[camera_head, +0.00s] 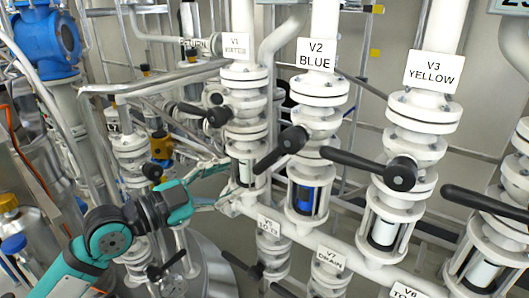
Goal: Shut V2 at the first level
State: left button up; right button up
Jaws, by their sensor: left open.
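V2 is the white flanged valve under the label "V2 BLUE" (317,54). Its black lever handle (278,153) slants down and left from its hub. Below it, a sight glass (304,198) shows blue. My left gripper (233,181), on a teal arm from the lower left, is open and empty. Its fingers point right, near the pipe below V1, left of and lower than the V2 handle's free end. It appears apart from the handle. My right gripper is not in view.
V1's handle (200,112) is up and left of V2's. V3's long black handle (365,163) reaches left toward V2. Another black handle (484,201) is at the right edge.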

aim_at(262, 163)
pick_arm(q)
jog(key=p+x, duration=0.3)
jog(key=x, duration=0.7)
jog(key=shift+a+r+p, duration=0.1)
jog(key=shift+p, duration=0.2)
jog(key=shift+w+d, duration=0.35)
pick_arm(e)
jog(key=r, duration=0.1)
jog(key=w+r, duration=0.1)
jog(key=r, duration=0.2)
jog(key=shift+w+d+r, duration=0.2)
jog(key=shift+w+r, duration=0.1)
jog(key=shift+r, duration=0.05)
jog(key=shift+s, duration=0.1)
pick_arm(q)
grip_shut()
jog(key=shift+w+d+f, duration=0.2)
jog(key=shift+f, duration=0.2)
